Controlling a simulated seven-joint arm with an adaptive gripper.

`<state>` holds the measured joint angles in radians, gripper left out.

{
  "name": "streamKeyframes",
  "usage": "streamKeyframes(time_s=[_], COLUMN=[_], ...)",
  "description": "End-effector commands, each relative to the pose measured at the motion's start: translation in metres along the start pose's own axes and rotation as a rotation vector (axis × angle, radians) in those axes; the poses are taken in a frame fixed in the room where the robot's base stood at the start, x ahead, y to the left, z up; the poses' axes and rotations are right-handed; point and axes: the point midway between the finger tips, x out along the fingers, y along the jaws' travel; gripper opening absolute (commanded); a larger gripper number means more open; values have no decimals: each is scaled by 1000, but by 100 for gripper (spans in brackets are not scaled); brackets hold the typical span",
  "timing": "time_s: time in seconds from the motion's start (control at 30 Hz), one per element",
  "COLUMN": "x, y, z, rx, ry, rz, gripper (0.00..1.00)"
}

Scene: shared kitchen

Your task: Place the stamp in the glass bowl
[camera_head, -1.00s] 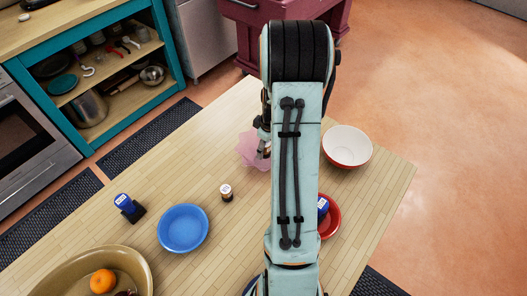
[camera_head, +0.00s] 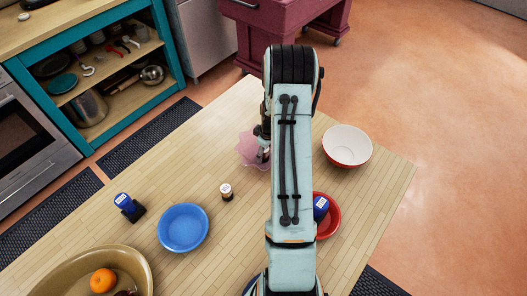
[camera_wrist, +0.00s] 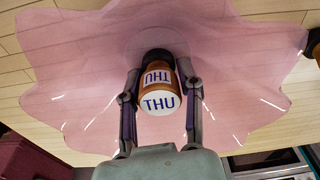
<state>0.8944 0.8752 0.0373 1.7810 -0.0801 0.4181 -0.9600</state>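The stamp (camera_wrist: 160,98) has an orange-brown body, a dark base and a white top marked THU. It sits between the two fingers of my gripper (camera_wrist: 158,68), which appear shut on it. The pink, wavy-edged glass bowl (camera_wrist: 80,65) spreads around and beneath the stamp in the wrist view. In the head view the bowl (camera_head: 250,155) is partly hidden by my arm, and my gripper (camera_head: 263,153) is low over its middle. I cannot tell whether the stamp touches the bowl's bottom.
A white-and-red bowl (camera_head: 347,146) stands right of my arm. A red dish (camera_head: 331,225) holds another blue stamp (camera_head: 321,207).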

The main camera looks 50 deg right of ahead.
Motion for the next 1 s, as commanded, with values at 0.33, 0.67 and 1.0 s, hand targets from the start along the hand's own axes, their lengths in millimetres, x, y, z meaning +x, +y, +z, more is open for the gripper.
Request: streamKeyframes(time_s=[0.33,0.67,1.0], x=[-1,-52,-116], y=[0,1,1], z=[0,-1,-1], rx=[0,-1,0], ry=[1,3,2], rz=[1,6,3], gripper=[58,58,58])
